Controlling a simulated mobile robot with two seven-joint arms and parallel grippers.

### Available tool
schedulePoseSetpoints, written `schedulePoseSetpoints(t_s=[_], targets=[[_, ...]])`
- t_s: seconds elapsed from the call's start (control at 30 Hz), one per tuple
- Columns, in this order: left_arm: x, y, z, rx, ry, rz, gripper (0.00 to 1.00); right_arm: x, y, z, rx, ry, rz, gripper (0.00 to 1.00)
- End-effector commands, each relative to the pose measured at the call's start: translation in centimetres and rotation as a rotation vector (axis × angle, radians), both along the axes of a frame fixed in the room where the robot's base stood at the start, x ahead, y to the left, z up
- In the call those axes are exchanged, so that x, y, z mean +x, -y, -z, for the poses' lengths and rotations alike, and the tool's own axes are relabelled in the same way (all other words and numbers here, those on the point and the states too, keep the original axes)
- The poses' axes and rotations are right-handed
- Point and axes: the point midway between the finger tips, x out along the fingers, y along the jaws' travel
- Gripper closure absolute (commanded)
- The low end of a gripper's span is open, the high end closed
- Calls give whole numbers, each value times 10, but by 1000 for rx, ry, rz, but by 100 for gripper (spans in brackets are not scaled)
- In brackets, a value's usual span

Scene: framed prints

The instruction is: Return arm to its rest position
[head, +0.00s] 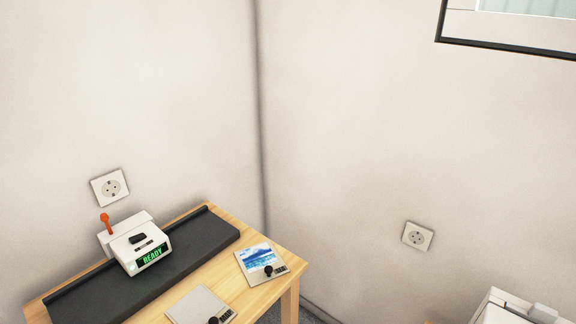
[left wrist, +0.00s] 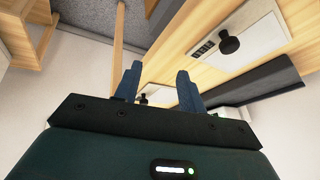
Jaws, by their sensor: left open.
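My left gripper (left wrist: 158,83) shows in the left wrist view with its two blue-grey fingers apart. I see nothing held between them. A wooden table edge and a pale plate with a black knob (left wrist: 228,43) lie beyond the fingers; part of another pale plate shows behind the fingers. Neither of my arms shows in the head view. My right gripper is in no view.
The wooden table (head: 262,296) stands in the corner. On it are a dark rail (head: 85,300), a white device reading READY (head: 135,240) with an orange lever, a blue mountain print (head: 258,258) and a blank plate (head: 195,303). A white machine (head: 497,312) is at lower right.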

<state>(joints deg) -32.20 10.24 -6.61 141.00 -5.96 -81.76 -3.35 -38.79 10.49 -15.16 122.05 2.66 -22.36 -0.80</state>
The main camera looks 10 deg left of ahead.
Motion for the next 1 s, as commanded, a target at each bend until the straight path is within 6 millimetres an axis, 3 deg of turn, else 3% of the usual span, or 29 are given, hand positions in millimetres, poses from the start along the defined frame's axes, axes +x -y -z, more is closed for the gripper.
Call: schedulePoseSetpoints(t_s=[0.17, 0.3, 0.67, 1.0], targets=[[-35, 29, 9, -157, -169, -67, 60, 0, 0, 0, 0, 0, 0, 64], [-25, 36, 26, -183, -97, -42, 60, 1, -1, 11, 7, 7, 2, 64], [5, 61, 56, -280, 155, 26, 60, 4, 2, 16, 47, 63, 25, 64], [25, 93, 78, -445, 520, 83, 60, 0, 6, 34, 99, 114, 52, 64]])
